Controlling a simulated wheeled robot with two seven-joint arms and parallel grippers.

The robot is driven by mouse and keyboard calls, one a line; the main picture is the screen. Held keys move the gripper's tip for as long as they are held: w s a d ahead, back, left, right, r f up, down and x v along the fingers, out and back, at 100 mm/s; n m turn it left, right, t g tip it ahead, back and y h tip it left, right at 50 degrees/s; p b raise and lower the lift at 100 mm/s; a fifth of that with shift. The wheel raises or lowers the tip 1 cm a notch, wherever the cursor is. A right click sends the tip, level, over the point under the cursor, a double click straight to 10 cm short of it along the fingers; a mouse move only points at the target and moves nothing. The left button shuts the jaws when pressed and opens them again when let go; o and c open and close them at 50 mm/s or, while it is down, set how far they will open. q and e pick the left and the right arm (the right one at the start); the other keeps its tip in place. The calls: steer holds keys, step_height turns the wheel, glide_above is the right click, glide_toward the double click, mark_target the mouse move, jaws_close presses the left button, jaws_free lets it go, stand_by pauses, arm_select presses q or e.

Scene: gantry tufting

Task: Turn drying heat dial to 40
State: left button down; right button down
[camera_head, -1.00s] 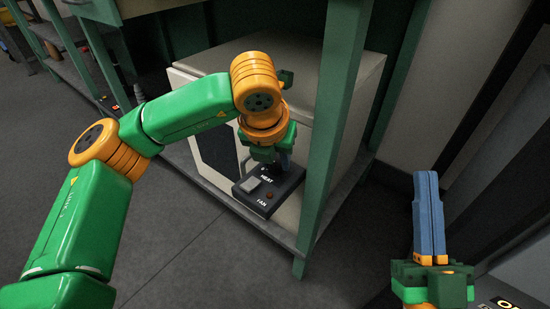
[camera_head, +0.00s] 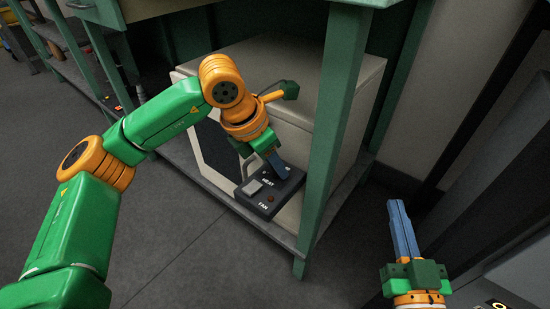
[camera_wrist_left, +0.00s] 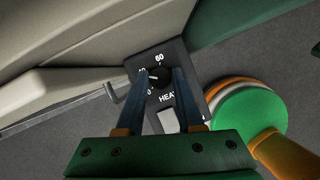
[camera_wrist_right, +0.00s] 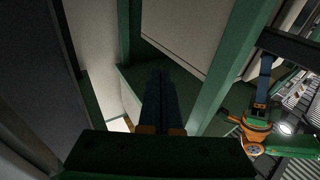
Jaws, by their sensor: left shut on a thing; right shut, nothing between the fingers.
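The heat dial (camera_wrist_left: 159,77) is a small black knob on the dark control panel (camera_wrist_left: 192,92), which also shows in the head view (camera_head: 287,190). My left gripper (camera_wrist_left: 162,75), also in the head view (camera_head: 280,174), is shut on the dial, one finger on each side. The dial's white mark points left, towards a number partly hidden by the left finger. The "60" is readable above the dial and "HEAT" below it. In the head view the fingers hide the dial. My right gripper (camera_head: 397,203) is shut and empty, away at the right; its fingers touch in its wrist view (camera_wrist_right: 161,90).
The panel carries a pale rocker switch (camera_head: 252,187) and a reddish-brown lamp (camera_head: 270,198) by the word "FAN". It joins a cream cabinet (camera_head: 345,95) on a low shelf. A green post (camera_head: 328,130) stands right of the panel. Open floor (camera_head: 185,255) lies in front.

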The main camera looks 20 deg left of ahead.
mark_target(268, 177)
arm_select(q)
steer(key=shift+m+p, duration=0.3)
steer(key=shift+m, duration=0.4)
arm_select(e)
steer(key=shift+s+d+f+g+h, duration=0.2)
steer(key=shift+f+g, duration=0.35)
steer(key=shift+f, duration=0.4)
steer(key=shift+w+d+f+g+h, duration=0.1)
steer(key=shift+f+g+h, duration=0.3)
steer(key=shift+f, duration=0.6)
steer(key=shift+s+d+f+g+h, duration=0.1)
steer(key=shift+d+f+g, duration=0.05)
steer(key=shift+f+g, duration=0.65)
steer(key=shift+f, duration=0.15)
arm_select(q)
steer(key=c, duration=0.5)
jaws_free()
steer(key=shift+c, duration=0.2)
